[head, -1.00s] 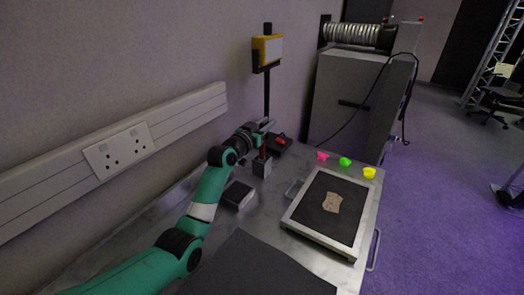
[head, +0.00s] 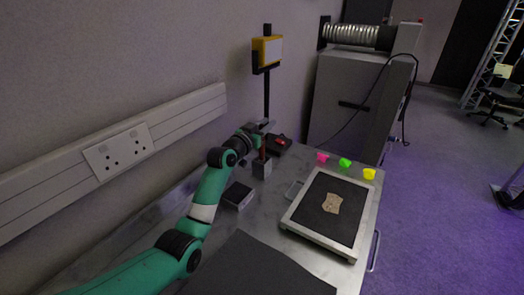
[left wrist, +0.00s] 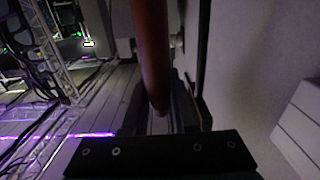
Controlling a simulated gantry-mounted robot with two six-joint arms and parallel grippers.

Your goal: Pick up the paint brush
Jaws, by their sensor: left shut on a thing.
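The paint brush (head: 263,148) has a reddish-brown handle and stands upright in a small grey block holder (head: 262,168) on the metal table. Its lower end is hidden in the holder. My left gripper (head: 265,128) is shut on the upper part of the handle. In the left wrist view the brown handle of the brush (left wrist: 150,50) runs down between the dark fingers of my left gripper (left wrist: 160,118). My right gripper is not in view.
A small dark box (head: 238,195) lies left of the holder. A yellow device on a pole (head: 267,50) stands behind. A framed tray (head: 297,222) holds a brown piece (head: 332,203).

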